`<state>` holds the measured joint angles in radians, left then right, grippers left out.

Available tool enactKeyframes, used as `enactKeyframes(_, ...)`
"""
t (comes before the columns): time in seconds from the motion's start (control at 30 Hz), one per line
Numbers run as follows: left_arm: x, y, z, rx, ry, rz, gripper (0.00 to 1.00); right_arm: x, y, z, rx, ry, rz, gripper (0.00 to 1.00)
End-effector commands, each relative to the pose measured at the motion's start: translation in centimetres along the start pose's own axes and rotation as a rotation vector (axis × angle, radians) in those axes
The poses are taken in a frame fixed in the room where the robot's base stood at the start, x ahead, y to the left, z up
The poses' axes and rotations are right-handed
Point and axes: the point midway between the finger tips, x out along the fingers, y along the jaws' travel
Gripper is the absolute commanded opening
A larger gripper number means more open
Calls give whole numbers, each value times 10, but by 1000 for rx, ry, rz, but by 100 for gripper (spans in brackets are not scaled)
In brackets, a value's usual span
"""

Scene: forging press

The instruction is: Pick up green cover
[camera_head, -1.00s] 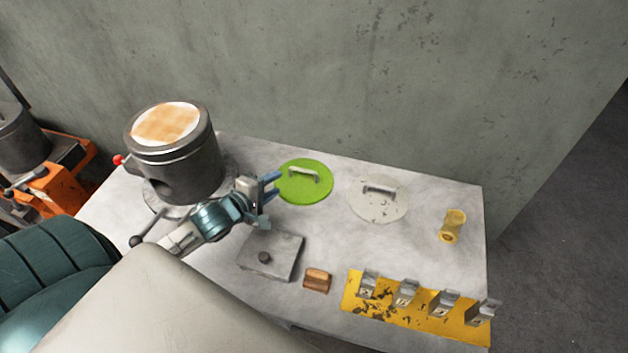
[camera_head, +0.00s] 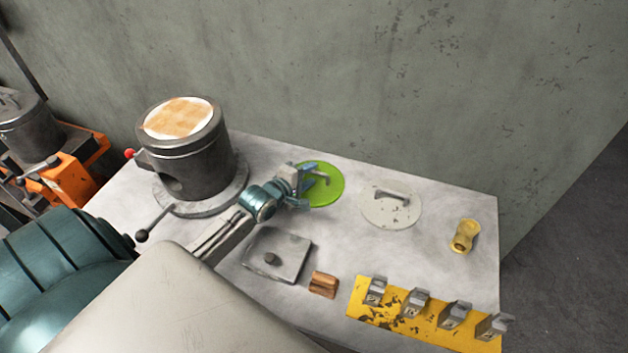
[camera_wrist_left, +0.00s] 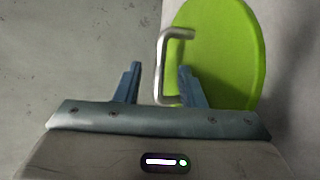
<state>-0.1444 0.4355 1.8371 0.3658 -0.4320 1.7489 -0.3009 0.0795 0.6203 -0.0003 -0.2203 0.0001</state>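The green cover (camera_head: 325,189) is a flat round disc lying on the table, with a grey bar handle on top. In the left wrist view the cover (camera_wrist_left: 222,45) fills the upper right, and its handle (camera_wrist_left: 163,68) shows as a bent metal bar. My left gripper (camera_head: 312,176) is over the left part of the cover, at the handle. Whether a finger touches the handle I cannot tell. My right gripper is not in view.
A grey cover (camera_head: 391,205) with a handle lies right of the green one. A dark cylindrical pot (camera_head: 195,155) stands on the left.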

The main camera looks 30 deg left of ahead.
Motion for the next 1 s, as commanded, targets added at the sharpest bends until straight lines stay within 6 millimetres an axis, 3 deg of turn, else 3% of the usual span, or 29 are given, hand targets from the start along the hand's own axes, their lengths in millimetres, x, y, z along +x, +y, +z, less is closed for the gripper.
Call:
enactKeyframes(0.13,12,0,0,-1,0,1,36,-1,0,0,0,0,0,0)
enactKeyframes(0.37,13,0,0,1,0,0,36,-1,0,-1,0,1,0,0)
enactKeyframes(0.5,13,0,0,1,0,0,9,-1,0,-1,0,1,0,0)
enactKeyframes(0.57,13,0,0,1,0,0,0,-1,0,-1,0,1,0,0)
enactKeyframes(1.0,12,5,1,1,-1,3,0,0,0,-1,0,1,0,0)
